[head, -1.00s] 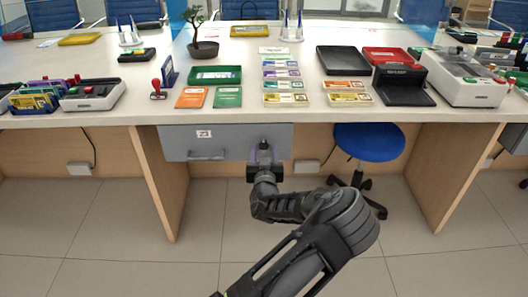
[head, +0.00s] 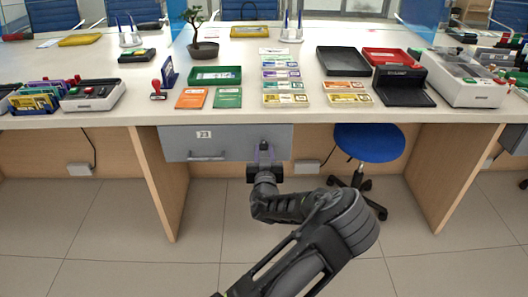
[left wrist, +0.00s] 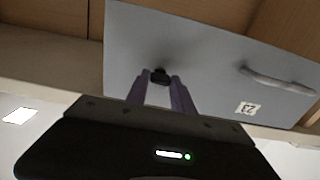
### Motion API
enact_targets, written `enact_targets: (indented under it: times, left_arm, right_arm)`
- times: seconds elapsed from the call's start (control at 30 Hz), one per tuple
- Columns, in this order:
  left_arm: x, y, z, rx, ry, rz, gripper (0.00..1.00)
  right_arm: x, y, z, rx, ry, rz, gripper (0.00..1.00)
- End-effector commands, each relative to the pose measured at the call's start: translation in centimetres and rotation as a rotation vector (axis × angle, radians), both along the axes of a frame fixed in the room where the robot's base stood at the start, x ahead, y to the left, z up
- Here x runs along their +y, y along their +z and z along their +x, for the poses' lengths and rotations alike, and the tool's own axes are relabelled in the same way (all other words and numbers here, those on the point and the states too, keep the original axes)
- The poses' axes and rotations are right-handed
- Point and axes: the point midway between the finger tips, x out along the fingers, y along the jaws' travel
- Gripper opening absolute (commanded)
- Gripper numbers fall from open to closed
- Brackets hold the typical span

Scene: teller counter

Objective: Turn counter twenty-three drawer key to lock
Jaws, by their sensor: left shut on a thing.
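The grey drawer (head: 225,138) marked 23 is shut under the counter, with a bar handle (head: 207,156) at its lower left. My left gripper (head: 264,156) is at the right part of the drawer front, its purple fingers shut on the small black key (left wrist: 160,76). In the left wrist view the drawer front (left wrist: 205,50) appears upside down, with the 23 label (left wrist: 250,108) and the handle (left wrist: 280,80) to the right of the fingers (left wrist: 161,93). The key is at the lock, which is mostly hidden behind it. My right gripper is not in view.
The white counter top (head: 300,115) overhangs the drawer. Wooden side panels (head: 160,180) stand on both sides, and a blue stool (head: 368,142) is to the right. Trays, cards and a terminal (head: 403,87) stand on the counter. The floor in front is clear.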

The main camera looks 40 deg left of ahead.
Motion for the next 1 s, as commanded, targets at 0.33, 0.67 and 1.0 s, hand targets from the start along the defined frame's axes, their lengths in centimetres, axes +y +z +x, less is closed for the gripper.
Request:
enact_targets:
  times: [0.33, 0.67, 1.0]
  left_arm:
    - [0.0, -0.1, 0.0, -0.025, 0.0, -0.033, 0.0]
    - [0.1, -0.1, 0.0, -0.138, 0.002, -0.18, 0.0]
    - [0.2, -0.4, -0.1, -0.326, 0.003, -0.422, 0.0]
  right_arm:
    - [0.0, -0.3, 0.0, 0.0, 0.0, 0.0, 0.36]
    - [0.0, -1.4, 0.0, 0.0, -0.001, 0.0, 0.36]
    - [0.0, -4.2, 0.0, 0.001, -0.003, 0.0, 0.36]
